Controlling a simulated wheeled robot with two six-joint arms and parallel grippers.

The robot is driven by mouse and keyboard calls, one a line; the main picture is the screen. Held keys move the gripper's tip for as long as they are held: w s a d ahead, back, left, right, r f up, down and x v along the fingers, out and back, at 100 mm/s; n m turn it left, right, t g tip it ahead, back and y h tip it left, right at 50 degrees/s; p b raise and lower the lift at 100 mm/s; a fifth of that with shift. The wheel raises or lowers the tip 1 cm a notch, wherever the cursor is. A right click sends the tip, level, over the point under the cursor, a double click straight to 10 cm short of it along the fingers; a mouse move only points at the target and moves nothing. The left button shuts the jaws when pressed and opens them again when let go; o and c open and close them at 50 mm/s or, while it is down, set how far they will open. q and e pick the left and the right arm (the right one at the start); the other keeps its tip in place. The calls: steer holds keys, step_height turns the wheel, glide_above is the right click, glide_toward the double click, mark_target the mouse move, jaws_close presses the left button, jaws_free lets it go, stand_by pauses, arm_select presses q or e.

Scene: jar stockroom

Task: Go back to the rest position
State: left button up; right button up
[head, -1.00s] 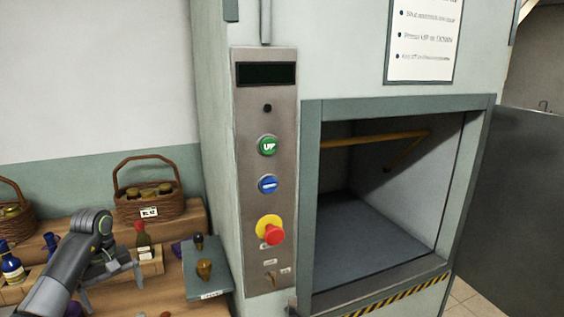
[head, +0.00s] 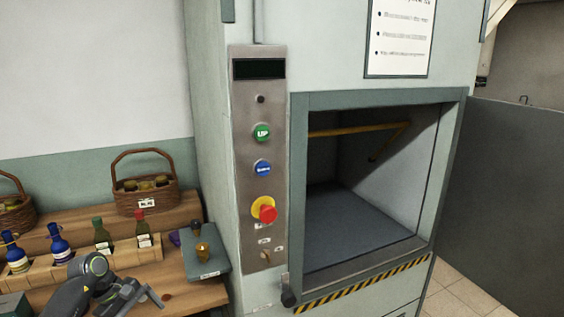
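My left gripper (head: 150,297) is low at the left in the head view, over the front of the wooden shelf. Its fingers look spread apart, with nothing visible between them. It is clear of the lift's control panel (head: 259,190). My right gripper is not in view.
The lift opening (head: 365,215) is empty, with a yellow bar inside and its grey door (head: 510,190) swung open at right. The panel has green, blue and red buttons. A wooden shelf (head: 185,295) at left holds bottles, a jar basket (head: 145,195) and a grey scale-like tray (head: 205,262).

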arm_select(q)
steer(key=s+d+f+n+t+h, duration=0.1)
steer(key=d+f+n+t+h, duration=0.5)
steer(key=d+f+n, duration=0.6)
steer(key=s+a+f+n+t+y, duration=0.35)
steer(key=f+n, duration=0.35)
steer(key=n, duration=0.5)
steer(key=s+a+f+n+t+y, duration=0.25)
steer(key=s+f+n, duration=0.35)
steer(key=n, duration=0.5)
steer(key=s+a+f+n+g+y, duration=0.2)
steer(key=s+f+n+g+y, duration=0.4)
steer(key=s+f+n, duration=1.15)
steer(key=s+d+f+n+g, duration=0.1)
steer(key=s+d+n+g, duration=0.1)
steer(key=s, duration=0.8)
steer(key=s+d+f+n+g, duration=0.2)
steer(key=s+d+n+g, duration=0.1)
steer(key=s, duration=0.7)
steer(key=shift+s+d+f+n+g, duration=0.15)
steer(key=shift+s+f+n+g, duration=0.25)
steer(key=shift+n, duration=0.35)
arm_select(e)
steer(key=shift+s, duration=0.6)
arm_select(q)
steer(key=shift+r, duration=0.1)
